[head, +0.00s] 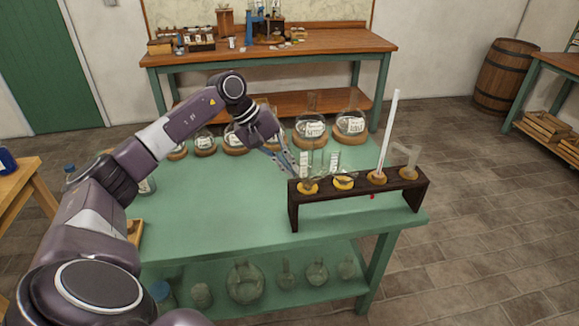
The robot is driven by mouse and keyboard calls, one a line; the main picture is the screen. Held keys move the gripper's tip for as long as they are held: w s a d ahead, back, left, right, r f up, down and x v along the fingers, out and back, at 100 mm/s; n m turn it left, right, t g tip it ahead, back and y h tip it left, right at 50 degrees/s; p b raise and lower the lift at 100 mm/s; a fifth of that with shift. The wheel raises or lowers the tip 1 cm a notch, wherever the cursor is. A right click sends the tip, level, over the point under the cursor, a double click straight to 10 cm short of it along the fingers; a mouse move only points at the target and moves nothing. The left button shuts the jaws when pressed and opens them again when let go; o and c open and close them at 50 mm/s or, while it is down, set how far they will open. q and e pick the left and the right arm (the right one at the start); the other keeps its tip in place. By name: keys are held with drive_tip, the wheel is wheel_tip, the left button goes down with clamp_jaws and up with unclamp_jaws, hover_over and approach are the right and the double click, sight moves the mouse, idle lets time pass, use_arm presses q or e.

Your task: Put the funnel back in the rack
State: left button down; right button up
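A dark wooden rack (352,193) stands on the right part of the green table, with several yellow-ringed holes along its top. Clear glassware (312,168) shows at its leftmost hole; I cannot tell whether this is the funnel or whether it is seated. A tall white rod (389,130) rises from the third hole. A clear flared glass piece (408,160) stands at the right hole and may be a funnel. My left gripper (285,164) points down toward the left end of the rack, close to the leftmost glassware. Its fingertips are small and overlap the glass, so its grip is unclear. My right gripper is out of view.
Labelled flasks on cork rings (351,125) line the green table's back edge (225,215). The table's left-front surface is clear. More glassware (246,284) stands on the lower shelf. A wooden workbench (270,41) is behind, and a barrel (502,76) stands at right.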

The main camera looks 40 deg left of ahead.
use_arm(q)
drive_tip(key=shift+f+b, duration=0.45)
drive_tip(key=shift+b, duration=0.1)
idle(1.4)
drive_tip(key=c, duration=2.1)
unclamp_jaws()
drive_tip(key=shift+r, duration=0.2)
wheel_tip(320, 180, up, 7)
drive_tip(key=p, duration=0.4)
drive_tip(key=shift+f, duration=0.2)
